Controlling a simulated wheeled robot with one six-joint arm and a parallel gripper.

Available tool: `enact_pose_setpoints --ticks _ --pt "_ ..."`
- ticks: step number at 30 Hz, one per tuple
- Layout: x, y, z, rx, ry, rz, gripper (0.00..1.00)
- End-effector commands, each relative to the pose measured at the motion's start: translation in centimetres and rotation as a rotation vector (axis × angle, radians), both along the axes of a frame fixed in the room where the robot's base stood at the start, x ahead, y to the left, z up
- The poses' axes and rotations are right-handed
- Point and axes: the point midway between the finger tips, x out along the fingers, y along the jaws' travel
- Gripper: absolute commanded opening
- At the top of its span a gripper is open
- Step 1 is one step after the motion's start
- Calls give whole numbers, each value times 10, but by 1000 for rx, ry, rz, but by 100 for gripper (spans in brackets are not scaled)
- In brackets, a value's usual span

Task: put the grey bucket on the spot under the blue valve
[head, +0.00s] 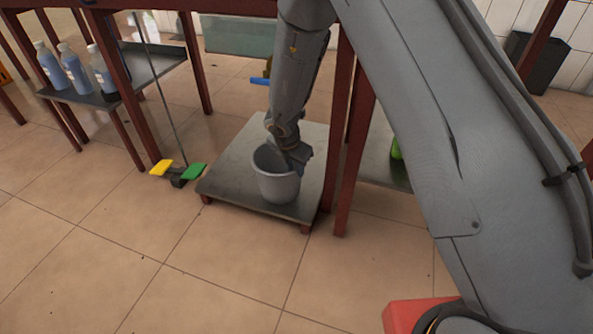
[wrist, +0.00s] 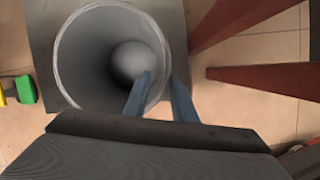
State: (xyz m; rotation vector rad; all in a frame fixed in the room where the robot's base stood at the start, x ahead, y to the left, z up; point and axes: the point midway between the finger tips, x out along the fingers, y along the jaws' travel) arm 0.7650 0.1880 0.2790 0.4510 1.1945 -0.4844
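The grey bucket (head: 272,186) stands upright on a low grey platform (head: 232,180), toward its front. The bucket's open mouth also shows in the wrist view (wrist: 85,60). My gripper (head: 298,160) reaches down at the bucket's right rim. In the wrist view my gripper (wrist: 161,78) has one finger inside the bucket and one outside, with the wall between them. A gap shows between the fingers, so they look open around the wall. A blue valve handle (head: 260,81) shows behind the platform, left of my arm. No marked spot can be made out; my arm hides part of the platform.
Dark red posts (head: 352,150) stand close to the platform's right side. A yellow pedal (head: 161,167) and a green pedal (head: 194,171) lie to its left. Blue bottles (head: 75,68) stand on a shelf at the upper left. The tiled floor in front is clear.

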Motion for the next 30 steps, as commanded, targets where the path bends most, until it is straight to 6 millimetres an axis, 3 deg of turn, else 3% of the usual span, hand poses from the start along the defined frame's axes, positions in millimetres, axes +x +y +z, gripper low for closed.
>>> enact_pose_setpoints --ticks 3,9,23,30 --pt "-7 2 22 0 0 0 25" --pt "-12 4 38 -1 1 1 25" --pt "-14 5 41 -1 1 1 25" --pt "-35 13 44 -1 2 3 25"
